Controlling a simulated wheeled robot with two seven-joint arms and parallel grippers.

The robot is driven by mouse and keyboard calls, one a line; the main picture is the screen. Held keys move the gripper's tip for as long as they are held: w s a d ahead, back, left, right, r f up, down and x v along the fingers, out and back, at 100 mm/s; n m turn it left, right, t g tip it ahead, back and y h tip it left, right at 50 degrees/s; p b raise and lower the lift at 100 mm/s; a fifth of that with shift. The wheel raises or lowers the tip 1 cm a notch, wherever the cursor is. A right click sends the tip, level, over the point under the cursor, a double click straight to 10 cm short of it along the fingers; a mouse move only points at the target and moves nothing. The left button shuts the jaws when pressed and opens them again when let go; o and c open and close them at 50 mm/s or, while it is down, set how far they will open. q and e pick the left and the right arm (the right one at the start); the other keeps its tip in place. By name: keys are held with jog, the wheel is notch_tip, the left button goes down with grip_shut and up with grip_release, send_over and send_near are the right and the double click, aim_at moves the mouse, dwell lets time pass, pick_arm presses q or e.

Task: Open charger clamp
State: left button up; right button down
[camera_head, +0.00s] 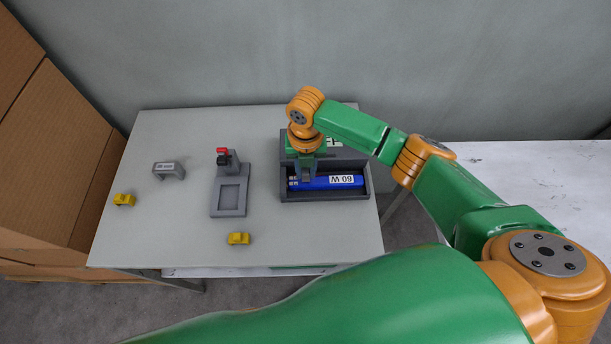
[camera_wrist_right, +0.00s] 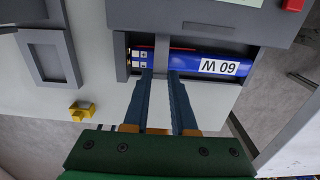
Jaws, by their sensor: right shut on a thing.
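A dark grey box (camera_head: 283,192) with an open bay stands on the right of the table. It also shows in the wrist view (camera_wrist_right: 150,18). A grey fixture (camera_head: 229,211) with a red-tipped clamp (camera_head: 223,152) stands left of the box, apart from my gripper. My left gripper is out of view.
Two small yellow pieces (camera_head: 124,199) (camera_head: 239,239) and a grey bracket (camera_head: 168,170) lie on the table (camera_head: 150,235). Brown boxes (camera_head: 40,150) stack at the left. A white surface (camera_head: 530,165) lies to the right. The table's front left is clear.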

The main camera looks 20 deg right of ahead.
jog(key=shift+w+r, duration=0.3)
jog(key=shift+r, duration=0.1)
jog(key=shift+w+d+r, duration=0.15)
jog(key=shift+w+r, duration=0.1)
jog(key=shift+w, duration=0.1)
